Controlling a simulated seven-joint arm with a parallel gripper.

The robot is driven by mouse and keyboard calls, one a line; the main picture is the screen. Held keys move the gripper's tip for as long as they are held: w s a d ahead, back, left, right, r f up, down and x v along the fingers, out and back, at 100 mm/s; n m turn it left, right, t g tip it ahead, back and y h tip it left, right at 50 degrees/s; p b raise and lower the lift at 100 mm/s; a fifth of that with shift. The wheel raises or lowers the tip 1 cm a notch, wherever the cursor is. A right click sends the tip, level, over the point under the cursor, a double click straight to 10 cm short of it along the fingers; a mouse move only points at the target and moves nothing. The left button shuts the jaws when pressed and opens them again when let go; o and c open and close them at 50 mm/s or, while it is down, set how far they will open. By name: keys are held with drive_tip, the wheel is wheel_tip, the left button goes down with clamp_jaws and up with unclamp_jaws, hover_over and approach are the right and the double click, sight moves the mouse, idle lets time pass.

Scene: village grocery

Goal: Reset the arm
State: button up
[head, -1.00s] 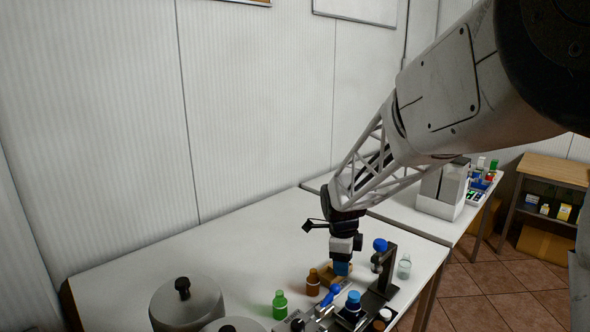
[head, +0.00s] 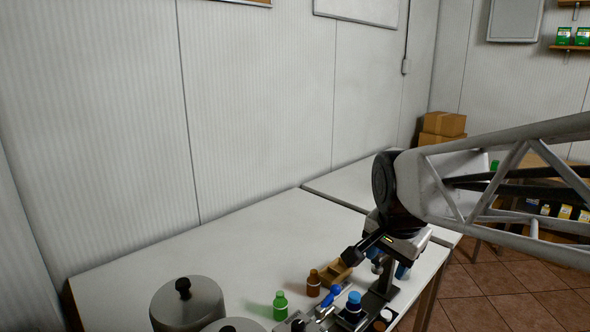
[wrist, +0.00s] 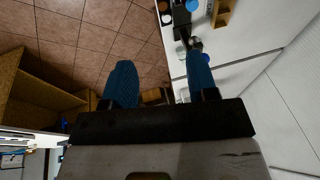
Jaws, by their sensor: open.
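My gripper (wrist: 161,85) shows in the wrist view with two blue fingers set well apart and nothing between them. In the head view my gripper (head: 391,270) hangs past the right part of the white table (head: 150,250), at the dark stand (head: 378,303), and is partly hidden by my own arm. My arm reaches in from the right edge of the head view. I cannot tell the exact gap between the gripper and the stand.
A green bottle (head: 280,306), a brown bottle (head: 313,284), a blue-capped jar (head: 353,304) and a wooden tray (head: 334,276) stand near the table's front. Metal canisters (head: 187,304) stand at front left. The table's back left is clear. Cardboard boxes (head: 443,125) sit behind.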

drive_tip(key=shift+s+d+r+n+t, duration=0.7)
drive_tip(key=shift+s+r+n+t, duration=0.65)
drive_tip(key=shift+s+n, duration=4.7)
wheel_tip(320, 180, down, 9)
drive_tip(key=s+m+g, duration=0.2)
drive_tip(key=m+g, duration=0.1)
drive_tip(key=shift+d, duration=0.2)
drive_tip(key=shift+w+g, duration=0.1)
drive_tip(key=shift+g, duration=0.15)
